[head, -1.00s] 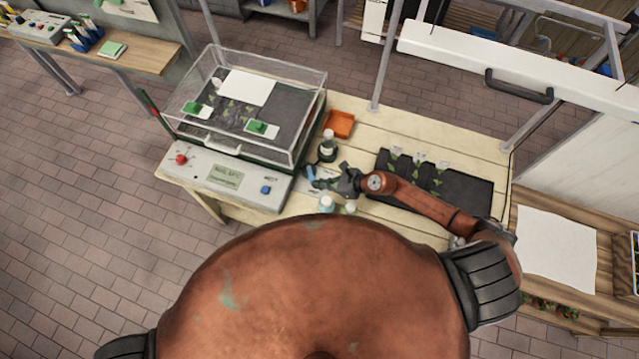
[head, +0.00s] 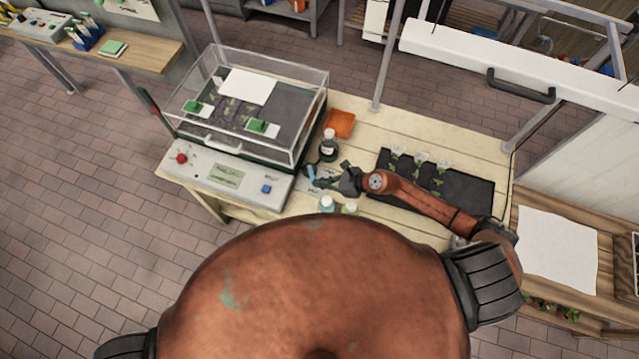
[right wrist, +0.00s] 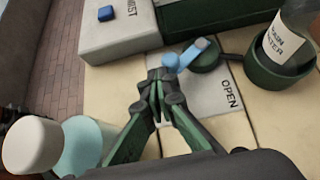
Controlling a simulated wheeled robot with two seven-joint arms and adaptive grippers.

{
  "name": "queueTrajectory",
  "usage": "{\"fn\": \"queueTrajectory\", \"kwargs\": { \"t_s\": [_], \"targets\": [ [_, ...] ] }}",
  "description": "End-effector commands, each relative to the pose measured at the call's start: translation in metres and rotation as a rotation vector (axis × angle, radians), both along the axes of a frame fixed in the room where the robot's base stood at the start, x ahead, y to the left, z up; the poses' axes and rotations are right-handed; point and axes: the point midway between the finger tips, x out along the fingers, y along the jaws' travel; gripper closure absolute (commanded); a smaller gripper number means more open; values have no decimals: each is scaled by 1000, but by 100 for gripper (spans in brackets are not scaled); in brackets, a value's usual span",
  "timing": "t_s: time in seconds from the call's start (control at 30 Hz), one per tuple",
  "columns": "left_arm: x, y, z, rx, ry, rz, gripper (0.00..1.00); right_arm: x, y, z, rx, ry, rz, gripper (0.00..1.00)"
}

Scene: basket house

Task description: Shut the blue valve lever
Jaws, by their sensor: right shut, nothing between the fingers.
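The blue valve lever (right wrist: 190,54) shows in the right wrist view, running from a dark green round valve body (right wrist: 207,57) down and left to a rounded end. A pale plate with the word OPEN (right wrist: 231,95) lies below the valve. My right gripper (right wrist: 159,78) is shut and empty, its tips close beside the lever's rounded end; I cannot tell whether they touch. In the head view the lever (head: 311,172) is a small blue shape just left of my right gripper (head: 320,183). My left gripper is out of view.
A grey console with a clear-covered box (head: 250,100) stands left of the valve. A bottle in a green holder (right wrist: 283,62) is close on the right. Two capped bottles (right wrist: 82,143) stand at the near side. A dark mat with seedlings (head: 470,188) lies right.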

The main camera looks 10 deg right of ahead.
Motion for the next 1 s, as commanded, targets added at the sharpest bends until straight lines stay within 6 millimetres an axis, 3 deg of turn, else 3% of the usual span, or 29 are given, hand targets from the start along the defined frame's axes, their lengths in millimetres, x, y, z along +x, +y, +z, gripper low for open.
{"fn": "queueTrajectory", "kwargs": {
  "t_s": [0.37, 0.67, 0.73, 1.0],
  "targets": [
    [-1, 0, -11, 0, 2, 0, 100, 8, -13, -1, -3, -4, -4, 100],
    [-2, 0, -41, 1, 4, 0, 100, -13, -37, -17, -4, 1, 16, 100],
    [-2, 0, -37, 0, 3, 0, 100, -21, -46, 1, -4, -2, 20, 100],
    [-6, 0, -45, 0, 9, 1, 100, -49, -80, 36, -2, 2, 18, 100]
  ]
}}
